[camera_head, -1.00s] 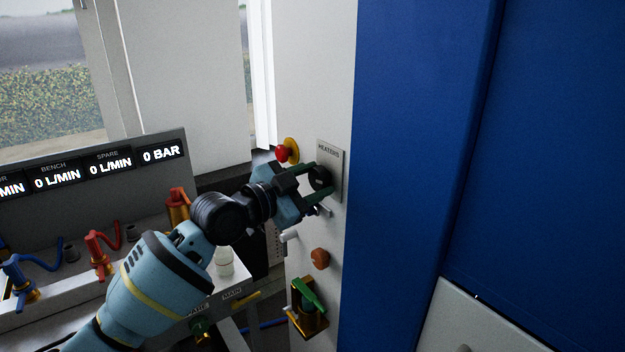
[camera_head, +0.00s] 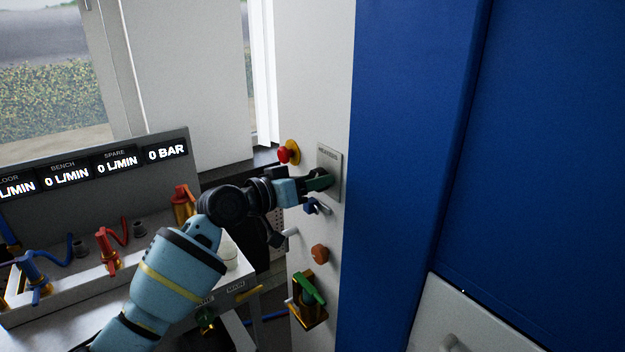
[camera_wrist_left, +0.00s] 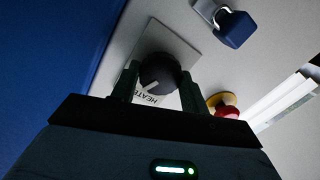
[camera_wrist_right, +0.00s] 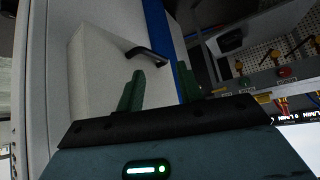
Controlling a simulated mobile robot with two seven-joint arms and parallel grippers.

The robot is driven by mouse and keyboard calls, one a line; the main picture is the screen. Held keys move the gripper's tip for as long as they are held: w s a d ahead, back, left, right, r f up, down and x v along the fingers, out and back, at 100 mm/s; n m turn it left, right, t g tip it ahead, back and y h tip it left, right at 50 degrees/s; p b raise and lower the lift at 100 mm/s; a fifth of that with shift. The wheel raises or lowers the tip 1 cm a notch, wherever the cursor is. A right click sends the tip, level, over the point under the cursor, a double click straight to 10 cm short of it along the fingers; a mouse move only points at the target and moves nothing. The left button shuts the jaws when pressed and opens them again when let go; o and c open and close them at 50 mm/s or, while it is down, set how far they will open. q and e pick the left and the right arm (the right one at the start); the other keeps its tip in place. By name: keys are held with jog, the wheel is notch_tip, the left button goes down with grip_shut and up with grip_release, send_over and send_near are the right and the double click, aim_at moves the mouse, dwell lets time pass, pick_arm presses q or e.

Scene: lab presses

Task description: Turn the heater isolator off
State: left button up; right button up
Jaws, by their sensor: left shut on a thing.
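The heater isolator is a round dark knob (camera_wrist_left: 158,72) with a pale pointer mark, on a light grey plate (camera_head: 330,162) labelled HEATERS on the white panel. My left gripper (camera_head: 322,181) is at the plate, shut on the knob with one green finger on each side, as the left wrist view shows. In the head view the gripper hides most of the knob. My right gripper (camera_wrist_right: 158,88) is open and empty; it shows only in its own wrist view, facing a pale box with a dark handle.
A red emergency button (camera_head: 285,154) on a yellow base sits just left of the plate. A blue padlock (camera_wrist_left: 234,28) hangs near the plate. An orange knob (camera_head: 319,253) and a green-handled valve (camera_head: 310,288) are lower. The blue cabinet (camera_head: 410,140) stands right.

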pick_arm(q)
jog(key=n+p, duration=0.1)
jog(key=n, duration=0.3)
jog(key=shift+g, duration=0.3)
jog(key=shift+f, duration=0.1)
dwell(0.4)
jog(key=o, duration=1)
jog(key=f+v, duration=0.1)
jog(key=v, duration=0.6)
jog(key=shift+s+a+r, duration=0.2)
jog(key=shift+a+r, duration=0.2)
jog(key=shift+r, duration=0.05)
